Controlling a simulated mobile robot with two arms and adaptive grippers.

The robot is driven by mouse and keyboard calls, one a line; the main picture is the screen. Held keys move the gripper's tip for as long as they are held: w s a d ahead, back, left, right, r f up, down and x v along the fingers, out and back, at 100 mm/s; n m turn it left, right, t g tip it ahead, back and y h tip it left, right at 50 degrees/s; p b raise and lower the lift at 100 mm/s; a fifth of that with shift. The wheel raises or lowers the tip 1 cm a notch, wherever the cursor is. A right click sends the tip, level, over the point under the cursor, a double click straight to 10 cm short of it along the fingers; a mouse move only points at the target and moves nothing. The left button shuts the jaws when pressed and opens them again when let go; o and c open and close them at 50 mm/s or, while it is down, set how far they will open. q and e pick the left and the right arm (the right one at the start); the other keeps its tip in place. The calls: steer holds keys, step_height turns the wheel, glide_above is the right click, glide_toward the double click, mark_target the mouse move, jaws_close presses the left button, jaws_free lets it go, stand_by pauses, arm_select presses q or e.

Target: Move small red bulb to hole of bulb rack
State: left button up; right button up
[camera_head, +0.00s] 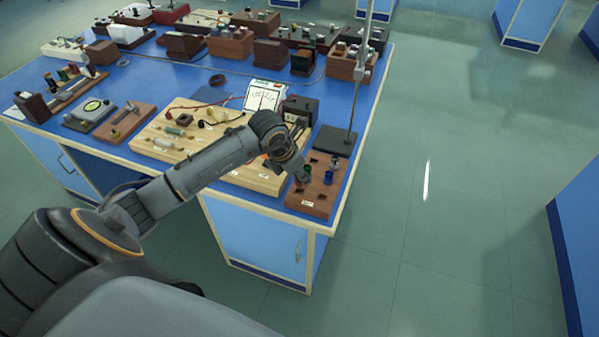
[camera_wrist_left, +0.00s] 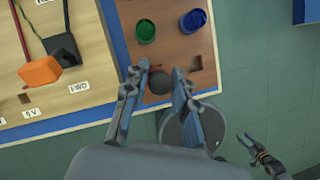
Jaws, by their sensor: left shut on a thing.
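The bulb rack (camera_head: 322,199) is a reddish-brown board at the bench's near right corner; it also shows in the left wrist view (camera_wrist_left: 175,52). My left gripper (camera_head: 303,176) is over the rack, and its fingers also show in the left wrist view (camera_wrist_left: 157,90). It is shut on the small red bulb (camera_wrist_left: 157,82), seen as a dark reddish round shape between the fingertips. I cannot tell whether the bulb touches the rack. A square hole (camera_wrist_left: 196,62) is open to the right of the bulb. My right gripper (camera_wrist_left: 259,149) shows small over the floor.
A green bulb (camera_wrist_left: 146,30) and a blue bulb (camera_wrist_left: 193,20) stand in the rack. A wooden circuit board (camera_head: 240,178) lies left of the rack. A stand with a tall rod (camera_head: 353,112) rises behind it.

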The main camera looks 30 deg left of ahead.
arm_select(q)
steer(key=shift+f+b, duration=1)
steer(key=shift+f, duration=0.65)
steer(key=o, duration=1)
steer(key=v, duration=1.2)
